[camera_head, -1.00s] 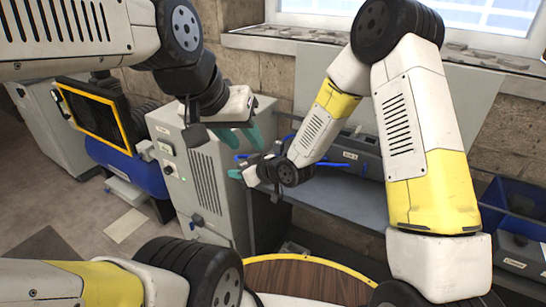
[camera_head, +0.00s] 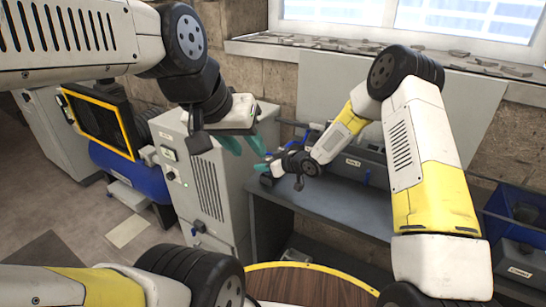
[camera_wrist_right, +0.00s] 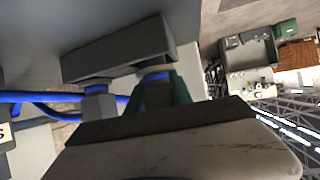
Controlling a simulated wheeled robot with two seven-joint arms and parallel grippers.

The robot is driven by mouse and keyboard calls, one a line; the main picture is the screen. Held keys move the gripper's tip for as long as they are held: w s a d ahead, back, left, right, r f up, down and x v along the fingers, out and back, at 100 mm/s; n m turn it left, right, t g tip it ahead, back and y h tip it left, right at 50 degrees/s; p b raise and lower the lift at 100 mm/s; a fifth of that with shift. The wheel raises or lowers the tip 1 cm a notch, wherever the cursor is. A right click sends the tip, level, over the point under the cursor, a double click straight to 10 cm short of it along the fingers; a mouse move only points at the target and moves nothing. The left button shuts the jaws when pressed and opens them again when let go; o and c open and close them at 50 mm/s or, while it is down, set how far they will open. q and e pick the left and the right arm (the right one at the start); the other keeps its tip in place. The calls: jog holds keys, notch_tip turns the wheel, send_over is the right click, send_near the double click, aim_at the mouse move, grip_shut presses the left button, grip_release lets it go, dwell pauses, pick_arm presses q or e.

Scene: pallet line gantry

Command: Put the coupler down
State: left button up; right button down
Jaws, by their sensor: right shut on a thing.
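My right gripper (camera_head: 261,166) is at the left end of the grey bench, in front of the cabinet. In the right wrist view its teal finger (camera_wrist_right: 163,92) is closed around the coupler, of which only a blue band (camera_wrist_right: 155,76) shows. The coupler's end meets the underside of a dark grey block (camera_wrist_right: 120,50); I cannot tell whether it is seated or only touching. Fingers and wrist hide the rest of it. My left gripper (camera_head: 245,145) is open and looks empty, above and left of the right gripper, before the cabinet.
A second grey connector (camera_wrist_right: 98,100) with blue hose (camera_wrist_right: 40,98) sits beside the coupler at the block. The grey bench (camera_head: 330,205) has clear room at its front. A grey cabinet (camera_head: 205,185) stands left of it. A blue bin (camera_head: 515,210) is at the right.

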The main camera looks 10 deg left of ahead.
jog(key=shift+f, duration=0.2)
jog(key=c, duration=1.1)
grip_release()
jog(key=shift+c, duration=0.2)
